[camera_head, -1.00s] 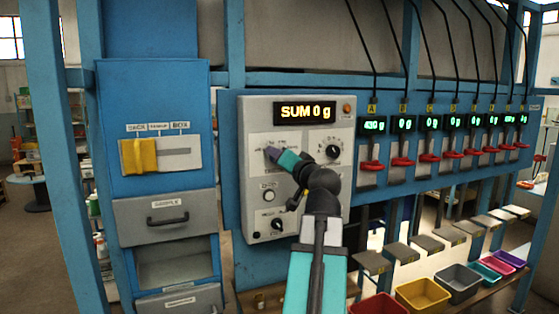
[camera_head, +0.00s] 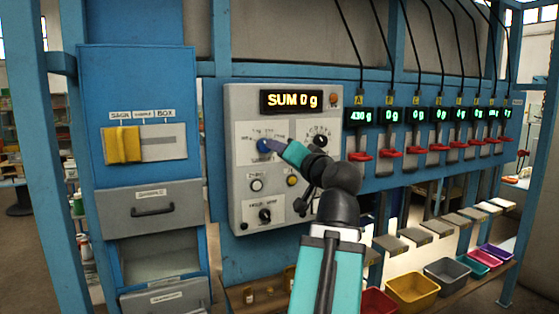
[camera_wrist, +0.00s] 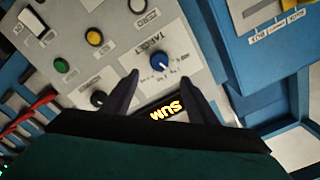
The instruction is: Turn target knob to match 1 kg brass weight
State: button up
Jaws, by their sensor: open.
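The target knob is a blue dial (camera_wrist: 160,62) with a white pointer mark, on a pale plate lettered TARGET in the wrist view. In the head view the blue knob (camera_head: 265,146) is partly behind my gripper (camera_head: 276,146). In the wrist view my gripper (camera_wrist: 157,84) is open, its two dark fingers spread on either side of the knob's lower side. I cannot tell whether they touch it. The display (camera_head: 292,101) above reads "SUM 0 g". The 1 kg brass weight cannot be made out; small brass-coloured items (camera_head: 248,294) stand low under the panel.
Several scale readouts with red levers (camera_head: 361,156) run to the right. A yellow slider (camera_head: 124,145) sits left.

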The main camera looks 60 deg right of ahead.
jog(key=shift+b+v, duration=1)
jog(key=shift+v, duration=0.7)
